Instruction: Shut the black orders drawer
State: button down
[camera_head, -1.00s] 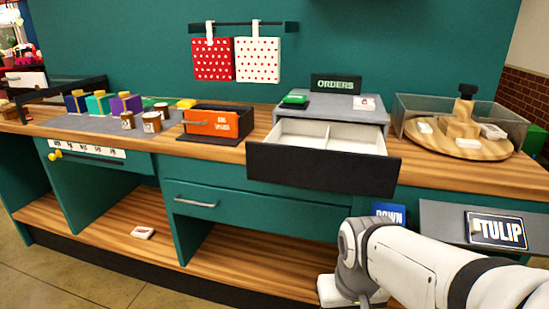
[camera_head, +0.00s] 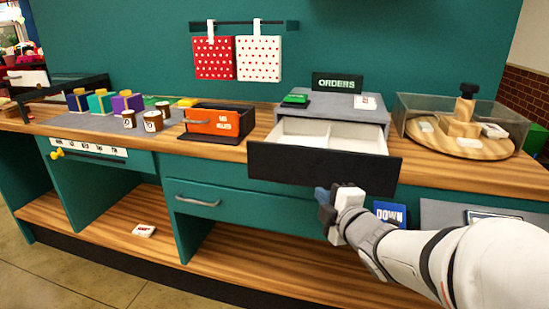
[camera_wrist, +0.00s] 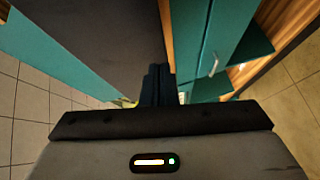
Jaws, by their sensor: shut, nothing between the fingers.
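The black orders drawer (camera_head: 322,168) is pulled out of its grey box (camera_head: 335,106) on the counter, under an ORDERS sign (camera_head: 337,83). Its white divided inside looks empty. My gripper (camera_head: 321,195) is just below and in front of the drawer's black front, near its lower edge. In the wrist view the shut fingers (camera_wrist: 157,85) lie beside a large dark panel (camera_wrist: 100,40), which looks like the drawer front. I cannot tell whether they touch it. Nothing shows between the fingers.
A clear-walled bin with a round wooden stand (camera_head: 459,140) is right of the grey box. An orange-fronted box (camera_head: 212,122) is to the left. A teal drawer with a handle (camera_head: 240,203) and a DOWN sign (camera_head: 389,213) are below the counter.

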aim_at(295, 170)
jog(key=w+a+n+y, duration=0.1)
jog(key=w+a, duration=0.1)
jog(key=w+a+r+n+y, duration=0.1)
jog(key=w+a, duration=0.2)
jog(key=w+a+r+n+y, duration=0.1)
jog(key=w+a+n, duration=0.1)
jog(key=shift+w+a+y+b, duration=0.2)
jog(key=shift+w+y+b, duration=0.1)
jog(key=shift+w+b, duration=0.1)
jog(key=w, duration=0.1)
jog(key=w+d, duration=0.1)
jog(key=shift+w+r, duration=0.1)
jog(key=shift+w, duration=0.2)
jog(key=shift+w+d, duration=0.2)
jog(key=shift+w, duration=0.45)
